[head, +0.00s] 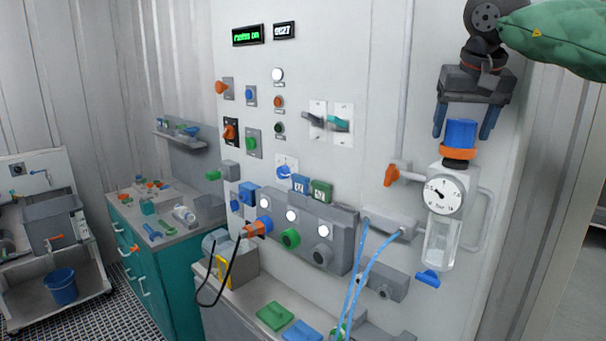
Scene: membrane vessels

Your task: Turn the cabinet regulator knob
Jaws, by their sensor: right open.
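The regulator (444,215) is mounted on the right part of the pale cabinet front (385,85). It has a blue knob (461,132) on top with an orange collar (458,154), a round white gauge (443,194) and a clear bowl (440,244) below. My right gripper (462,135) points down from above at the knob. Its blue fingers are open, one seen on each side of the knob, with a gap visible on both sides. I cannot tell whether they are level with the knob in depth. My left gripper is not in view.
An orange-handled valve (391,176) sits just left of the regulator, and a grey bent pipe (489,222) to its right. Blue hoses (366,262) hang below. A manifold (310,232) with knobs juts out lower left. A teal cabinet (168,262) stands further left.

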